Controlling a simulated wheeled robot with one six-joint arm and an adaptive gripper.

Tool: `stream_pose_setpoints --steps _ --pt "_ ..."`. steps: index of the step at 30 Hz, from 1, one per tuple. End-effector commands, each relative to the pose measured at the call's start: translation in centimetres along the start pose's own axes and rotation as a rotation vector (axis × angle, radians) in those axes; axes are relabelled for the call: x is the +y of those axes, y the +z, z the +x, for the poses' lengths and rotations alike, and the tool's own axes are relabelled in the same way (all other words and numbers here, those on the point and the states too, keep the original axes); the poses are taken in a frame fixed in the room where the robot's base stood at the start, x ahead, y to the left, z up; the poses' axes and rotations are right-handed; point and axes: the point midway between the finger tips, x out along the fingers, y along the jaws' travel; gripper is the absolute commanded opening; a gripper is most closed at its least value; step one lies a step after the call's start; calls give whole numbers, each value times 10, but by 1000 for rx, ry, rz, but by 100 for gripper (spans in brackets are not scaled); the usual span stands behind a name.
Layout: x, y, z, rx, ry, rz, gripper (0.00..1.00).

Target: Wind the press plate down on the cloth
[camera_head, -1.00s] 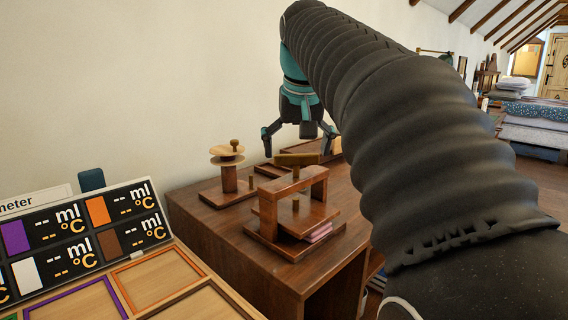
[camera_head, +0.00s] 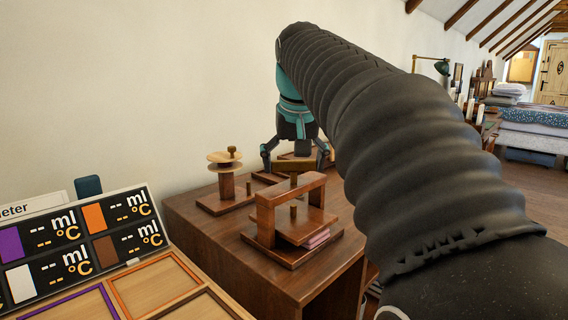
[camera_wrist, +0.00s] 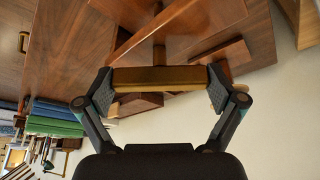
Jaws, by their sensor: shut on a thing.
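The wooden press (camera_head: 266,222) stands on the dark wooden cabinet, with an upright frame and a crossbeam. A bar handle (camera_head: 293,167) sits across the top of its spindle, above the crossbeam. The press plate (camera_head: 310,224) is under the crossbeam, and the folded pink cloth (camera_head: 318,239) shows at its front right edge. My gripper (camera_head: 296,164) points down and is shut on the handle, one finger at each end. In the wrist view my gripper (camera_wrist: 160,80) grips the bar handle (camera_wrist: 158,78) endwise. The cloth is not visible there.
A wooden stand with round discs (camera_head: 225,165) is left of the press on the cabinet (camera_head: 215,238). Shallow wooden trays lie behind it. A display panel (camera_head: 80,240) and coloured-rim trays (camera_head: 155,283) are at the front left. A white wall rises behind.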

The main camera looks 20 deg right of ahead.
Motion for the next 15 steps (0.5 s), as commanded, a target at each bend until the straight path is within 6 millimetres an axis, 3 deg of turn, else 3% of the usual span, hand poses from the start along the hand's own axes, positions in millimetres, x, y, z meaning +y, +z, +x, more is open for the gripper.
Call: stream_pose_setpoints --steps 15 --pt "-2 -1 -3 -1 128 308 59"
